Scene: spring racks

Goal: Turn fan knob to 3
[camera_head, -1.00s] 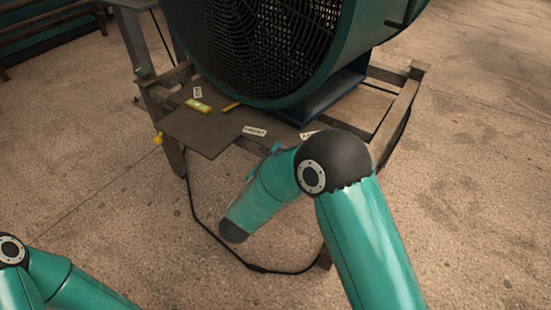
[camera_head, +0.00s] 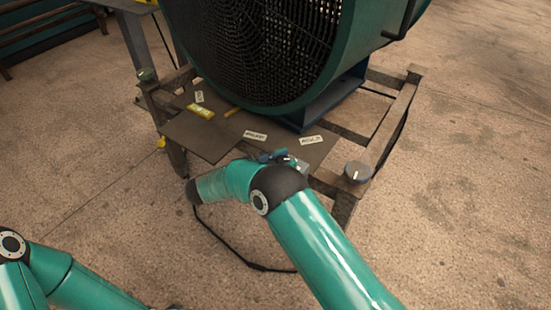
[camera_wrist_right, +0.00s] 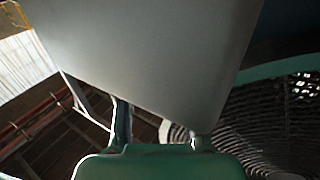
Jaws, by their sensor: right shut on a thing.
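A large green fan (camera_head: 272,50) with a dark grille stands on a wooden frame. My right gripper (camera_head: 280,157) is at the front edge of the frame, beside a small grey box (camera_head: 302,169). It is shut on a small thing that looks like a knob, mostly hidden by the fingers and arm. A dark round knob (camera_head: 357,171) with a pale mark sits apart on the front right corner of the frame. In the right wrist view a broad grey surface (camera_wrist_right: 150,55) hides what lies between the fingers. My left arm is at the lower left; its gripper is out of view.
A brown board (camera_head: 205,136) on the frame carries a yellow tag (camera_head: 200,111) and white labels (camera_head: 256,135). Another round knob (camera_head: 147,75) sits on the left post. A black cable (camera_head: 225,247) hangs below the frame. The floor at right is clear.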

